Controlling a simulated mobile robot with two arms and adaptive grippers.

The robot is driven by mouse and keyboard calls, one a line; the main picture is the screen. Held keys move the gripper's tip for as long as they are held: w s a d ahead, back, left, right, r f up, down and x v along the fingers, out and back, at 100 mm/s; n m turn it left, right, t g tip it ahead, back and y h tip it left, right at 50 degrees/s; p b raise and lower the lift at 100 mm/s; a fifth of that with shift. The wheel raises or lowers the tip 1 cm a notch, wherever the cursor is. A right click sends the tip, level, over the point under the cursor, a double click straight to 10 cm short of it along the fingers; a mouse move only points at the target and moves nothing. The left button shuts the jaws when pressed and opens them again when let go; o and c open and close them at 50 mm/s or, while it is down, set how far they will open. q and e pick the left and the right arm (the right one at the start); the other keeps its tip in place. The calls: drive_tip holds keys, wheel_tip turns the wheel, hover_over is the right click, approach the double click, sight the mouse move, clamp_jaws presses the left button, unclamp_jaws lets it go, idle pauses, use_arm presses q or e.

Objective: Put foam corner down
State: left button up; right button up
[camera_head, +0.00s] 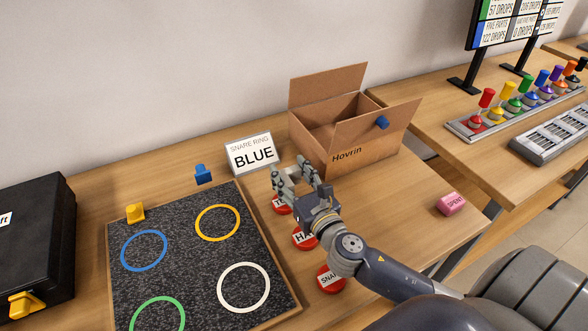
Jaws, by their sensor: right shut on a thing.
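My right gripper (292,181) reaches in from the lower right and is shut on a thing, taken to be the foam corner. Its fingers hide most of it, and its shape and colour cannot be made out. The gripper is above the table (393,212), in front of the open cardboard box and to the right of the dark mat. My left gripper is not in view.
The cardboard box (383,147) has raised flaps. A BLUE sign (252,154) stands beside it. The mat (187,241) bears coloured rings. Red buttons (332,279) lie under my arm. A pink block (451,203) lies right. A black case (40,235) stands left.

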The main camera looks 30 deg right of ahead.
sight(298, 165)
drive_tip(key=w+d, duration=0.3)
drive_tip(key=shift+w+f, duration=0.1)
drive_tip(key=shift+f, duration=0.1)
drive_tip(key=shift+w+d, duration=0.4)
drive_tip(key=shift+d, duration=0.05)
wheel_tip(298, 165, down, 3)
drive_tip(key=shift+f+b, duration=0.15)
drive_tip(key=shift+b, duration=0.6)
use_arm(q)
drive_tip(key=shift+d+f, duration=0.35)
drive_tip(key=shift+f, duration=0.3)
use_arm(e)
drive_tip(key=shift+a+f, duration=0.1)
drive_tip(key=shift+f, duration=0.05)
drive_tip(key=shift+s, duration=0.1)
